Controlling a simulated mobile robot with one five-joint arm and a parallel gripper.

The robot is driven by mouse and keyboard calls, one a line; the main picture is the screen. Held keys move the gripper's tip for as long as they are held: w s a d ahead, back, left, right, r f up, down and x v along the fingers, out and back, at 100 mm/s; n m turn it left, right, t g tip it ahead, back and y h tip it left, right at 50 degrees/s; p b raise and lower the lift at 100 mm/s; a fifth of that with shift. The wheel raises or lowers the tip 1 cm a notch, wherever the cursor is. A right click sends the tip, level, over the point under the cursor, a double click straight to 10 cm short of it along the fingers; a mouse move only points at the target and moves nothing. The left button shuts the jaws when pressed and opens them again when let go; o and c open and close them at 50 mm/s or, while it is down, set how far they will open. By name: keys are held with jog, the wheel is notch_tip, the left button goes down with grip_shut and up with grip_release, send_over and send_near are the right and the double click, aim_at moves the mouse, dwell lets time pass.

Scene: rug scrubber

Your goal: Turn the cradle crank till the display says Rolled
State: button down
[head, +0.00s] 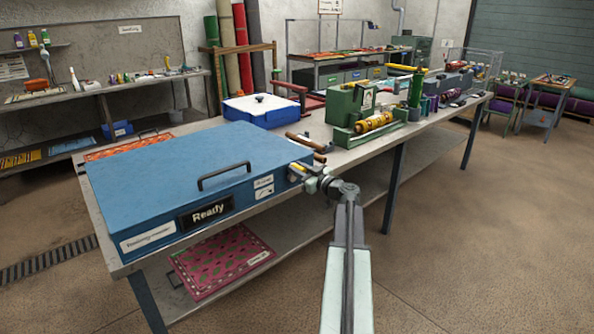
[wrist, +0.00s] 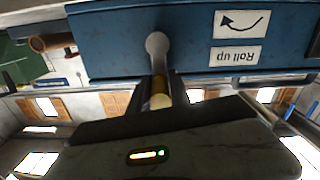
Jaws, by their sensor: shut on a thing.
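The blue cradle box (head: 200,170) stands on the near end of the workbench, with a black handle on its lid. Its dark display (head: 208,211) reads "Ready". My gripper (head: 310,181) is at the right end of the box's front side, at the crank (head: 298,168). In the wrist view, the grey crank arm (wrist: 157,48) is on the blue side, and its yellowish handle (wrist: 160,87) stands between my fingers. My gripper is shut on it; the fingertips are partly hidden. A "Roll up" label (wrist: 238,55) and a curved-arrow label (wrist: 241,23) appear upside down beside it.
A green machine with a yellow roller (head: 365,115) and a blue-and-white box (head: 261,112) stand farther along the workbench (head: 435,147). A pink patterned mat (head: 222,262) lies on the lower shelf. The floor to the right is clear.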

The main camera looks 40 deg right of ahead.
jog(key=shift+d+m, duration=0.3)
jog(key=shift+m, duration=0.1)
